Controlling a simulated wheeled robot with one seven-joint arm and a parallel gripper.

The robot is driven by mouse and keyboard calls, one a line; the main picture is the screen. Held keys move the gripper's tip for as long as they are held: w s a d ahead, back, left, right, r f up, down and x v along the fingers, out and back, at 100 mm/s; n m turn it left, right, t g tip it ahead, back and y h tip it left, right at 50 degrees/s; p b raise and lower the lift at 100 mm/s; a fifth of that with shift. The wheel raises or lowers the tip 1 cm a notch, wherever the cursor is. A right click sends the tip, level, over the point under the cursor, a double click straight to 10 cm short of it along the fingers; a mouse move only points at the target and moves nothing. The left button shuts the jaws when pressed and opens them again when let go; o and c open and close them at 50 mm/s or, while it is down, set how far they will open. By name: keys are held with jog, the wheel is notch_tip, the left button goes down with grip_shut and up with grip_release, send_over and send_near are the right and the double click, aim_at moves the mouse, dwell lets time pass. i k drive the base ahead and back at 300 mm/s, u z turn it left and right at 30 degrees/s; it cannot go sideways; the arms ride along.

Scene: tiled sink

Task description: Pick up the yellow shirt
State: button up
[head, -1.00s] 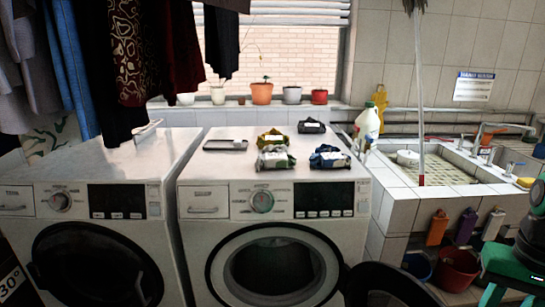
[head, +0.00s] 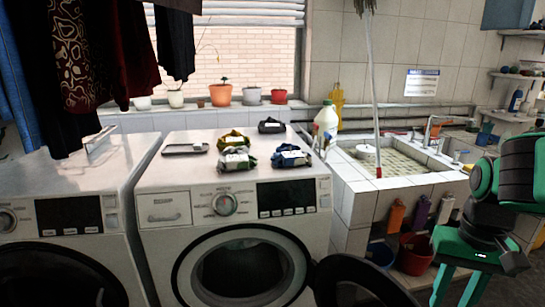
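The yellow shirt (head: 233,138) is a small folded olive-yellow bundle with a pale label. It lies on top of the right washing machine (head: 160,172), toward the back. A grey-green and white folded garment (head: 237,163) lies just in front of it and hides part of its front. A blue folded garment (head: 291,158) lies to its right front, and a dark one (head: 271,126) lies behind and to the right. Green and black links of my arm show at the right edge.
A flat grey tray-like item (head: 185,149) lies left of the shirt. The machine's round door (head: 352,285) stands open at the front. A white bottle (head: 326,119) stands by the tiled sink (head: 408,177). Dark clothes (head: 108,50) hang at upper left. Potted plants (head: 221,95) line the sill.

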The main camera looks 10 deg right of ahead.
aim_at(234, 139)
jog(key=k, duration=1.15)
jog(key=u, duration=0.85)
jog(key=i, duration=1.05)
jog(key=u, duration=0.35)
jog(key=i, duration=1.15)
jog(key=z, duration=0.95)
jog(key=i, duration=0.45)
jog(key=z, duration=0.25)
